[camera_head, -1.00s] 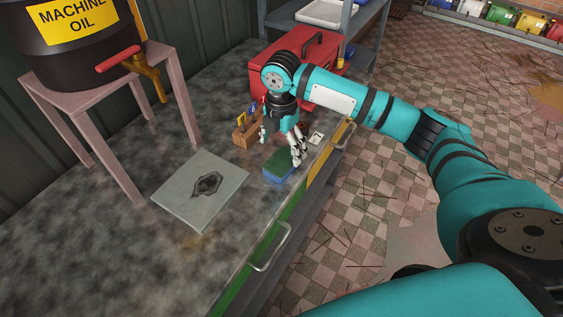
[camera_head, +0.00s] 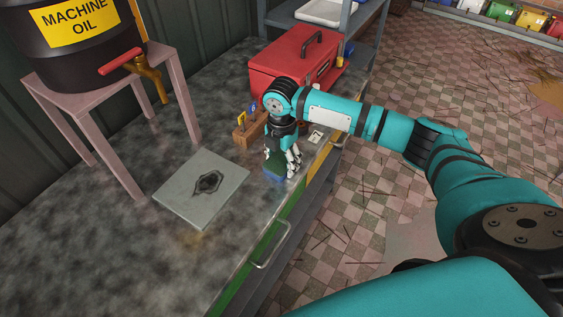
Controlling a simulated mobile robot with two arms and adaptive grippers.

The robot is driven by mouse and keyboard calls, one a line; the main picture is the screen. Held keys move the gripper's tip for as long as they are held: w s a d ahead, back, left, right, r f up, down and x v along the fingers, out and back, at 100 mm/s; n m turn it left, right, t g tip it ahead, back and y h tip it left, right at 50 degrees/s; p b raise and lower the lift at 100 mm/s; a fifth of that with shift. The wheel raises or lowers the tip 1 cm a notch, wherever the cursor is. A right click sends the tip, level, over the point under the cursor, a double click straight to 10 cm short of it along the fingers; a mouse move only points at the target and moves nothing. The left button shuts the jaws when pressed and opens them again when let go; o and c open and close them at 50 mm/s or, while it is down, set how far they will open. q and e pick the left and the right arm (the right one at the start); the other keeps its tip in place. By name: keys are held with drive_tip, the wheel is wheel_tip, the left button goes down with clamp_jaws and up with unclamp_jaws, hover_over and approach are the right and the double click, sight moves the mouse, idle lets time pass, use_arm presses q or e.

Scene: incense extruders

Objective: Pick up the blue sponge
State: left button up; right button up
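The blue sponge (camera_head: 274,177) lies on the workbench near its front edge, with a green upper layer and a blue lower side. My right gripper (camera_head: 280,161) points down right over it. Its white fingers are spread, one at the left side of the sponge and others at the right. The gripper is open, and the fingers hide part of the sponge's top. I cannot tell whether they touch it. My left gripper is not in view.
A grey plate with a dark emblem (camera_head: 232,172) lies left of the sponge. A wooden holder (camera_head: 243,138) and a red toolbox (camera_head: 262,82) stand behind. A machine oil drum (camera_head: 40,62) sits on a pink stand (camera_head: 185,105). The bench's near left is clear.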

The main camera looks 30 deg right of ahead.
sight(281, 159)
drive_tip(key=shift+c, duration=0.5)
drive_tip(key=shift+r, duration=0.1)
drive_tip(key=shift+r, duration=0.6)
wheel_tip(281, 159, up, 2)
drive_tip(key=shift+r+b, duration=0.1)
drive_tip(key=shift+b, duration=0.45)
drive_tip(key=s+a+r+b, duration=0.1)
drive_tip(key=s+a, duration=0.8)
drive_tip(key=s, duration=0.4)
drive_tip(key=shift+a+r+b, duration=0.2)
drive_tip(key=shift+a+b, duration=0.1)
drive_tip(key=shift+b, duration=0.05)
